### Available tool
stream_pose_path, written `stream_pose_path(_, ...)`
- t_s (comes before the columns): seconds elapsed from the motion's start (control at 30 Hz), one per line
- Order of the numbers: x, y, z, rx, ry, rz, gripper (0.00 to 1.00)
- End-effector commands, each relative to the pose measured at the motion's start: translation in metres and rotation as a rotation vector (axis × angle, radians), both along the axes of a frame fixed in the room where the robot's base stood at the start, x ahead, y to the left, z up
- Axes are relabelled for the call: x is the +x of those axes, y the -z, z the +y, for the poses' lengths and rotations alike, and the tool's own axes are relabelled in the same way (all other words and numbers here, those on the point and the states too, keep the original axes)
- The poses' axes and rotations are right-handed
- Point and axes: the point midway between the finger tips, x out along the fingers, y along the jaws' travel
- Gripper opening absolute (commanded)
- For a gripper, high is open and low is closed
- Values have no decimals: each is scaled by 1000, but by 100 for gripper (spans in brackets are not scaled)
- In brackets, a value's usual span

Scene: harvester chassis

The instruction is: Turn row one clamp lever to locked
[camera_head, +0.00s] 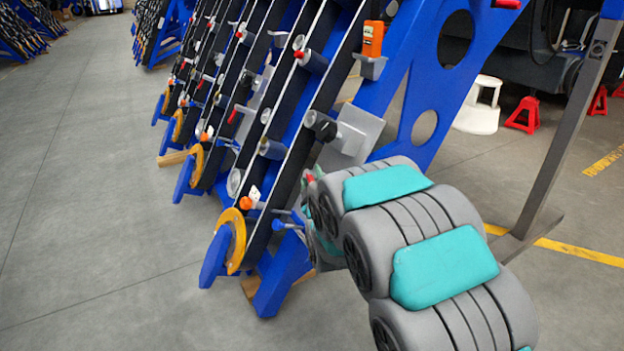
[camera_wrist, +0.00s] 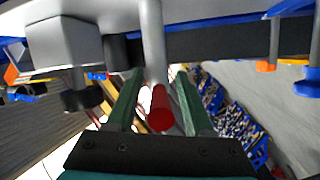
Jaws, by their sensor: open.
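A clamp lever (camera_wrist: 155,60) with a grey shaft and a red tip shows in the wrist view. It runs down between the two green fingers of my gripper (camera_wrist: 159,80). The fingers are open, one on each side of the shaft, and I cannot tell whether either touches it. In the head view my arm hides most of the gripper and the lever. A small red tip (camera_head: 310,178) shows there beside the end of my arm, by the lower part of the nearest blue rack (camera_head: 375,100).
A yellow ring (camera_head: 234,240), an orange knob (camera_head: 246,203) and a blue handle (camera_head: 286,222) sit low on the rack near my gripper. A black knob (camera_head: 325,127) and an orange device (camera_head: 373,38) are higher up. The grey floor (camera_head: 90,220) at left is clear.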

Motion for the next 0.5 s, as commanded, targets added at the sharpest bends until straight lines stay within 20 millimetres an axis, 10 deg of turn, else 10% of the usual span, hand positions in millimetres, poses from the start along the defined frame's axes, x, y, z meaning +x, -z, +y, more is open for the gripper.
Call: stream_pose_path(0.5, 0, 0, 0, 0, 0, 0, 5)
